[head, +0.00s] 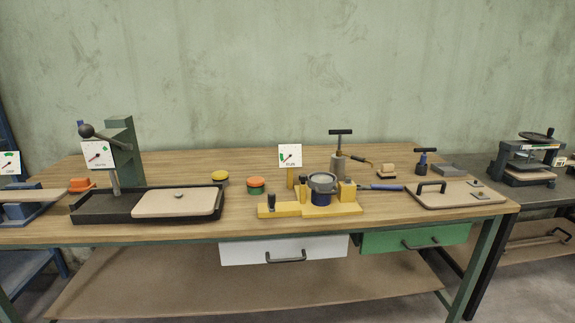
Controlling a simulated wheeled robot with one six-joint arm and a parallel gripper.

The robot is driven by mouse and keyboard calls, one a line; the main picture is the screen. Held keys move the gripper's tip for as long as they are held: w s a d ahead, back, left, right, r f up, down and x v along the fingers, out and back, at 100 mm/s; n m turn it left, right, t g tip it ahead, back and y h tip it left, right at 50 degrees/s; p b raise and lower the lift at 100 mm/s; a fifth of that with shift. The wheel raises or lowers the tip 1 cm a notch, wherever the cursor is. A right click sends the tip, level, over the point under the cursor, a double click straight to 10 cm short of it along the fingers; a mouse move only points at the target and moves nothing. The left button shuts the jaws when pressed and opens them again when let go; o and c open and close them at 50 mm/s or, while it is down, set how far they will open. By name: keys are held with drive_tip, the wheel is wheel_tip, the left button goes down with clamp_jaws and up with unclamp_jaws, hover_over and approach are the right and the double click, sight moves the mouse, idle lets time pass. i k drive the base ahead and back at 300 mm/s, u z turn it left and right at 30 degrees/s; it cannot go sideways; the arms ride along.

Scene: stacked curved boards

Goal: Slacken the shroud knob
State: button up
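A yellow fixture (315,209) stands on the workbench right of centre. It holds a round dark blue and grey part (321,187) in its middle. A small black knob (271,202) stands upright at the fixture's left end. I cannot tell for certain whether this is the shroud knob, or how tight it is. A yellow block (347,190) is at the fixture's right end. A white dial gauge (290,156) stands behind it. My gripper is not in view.
A lever press (122,150) and black tray with a beige board (178,203) stand left. Orange-topped (256,185) and yellow-topped (220,178) tins, a hand pump (339,160), a blue-handled tool (385,187) and a handled beige board (455,195) surround the fixture. Below hang white (240,250) and green (450,236) drawers.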

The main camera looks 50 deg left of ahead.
sight(303, 177)
drive_tip(key=u, duration=0.5)
drive_tip(key=i, duration=0.95)
drive_tip(key=u, duration=1.65)
drive_tip(key=i, duration=0.8)
drive_tip(key=u, duration=0.8)
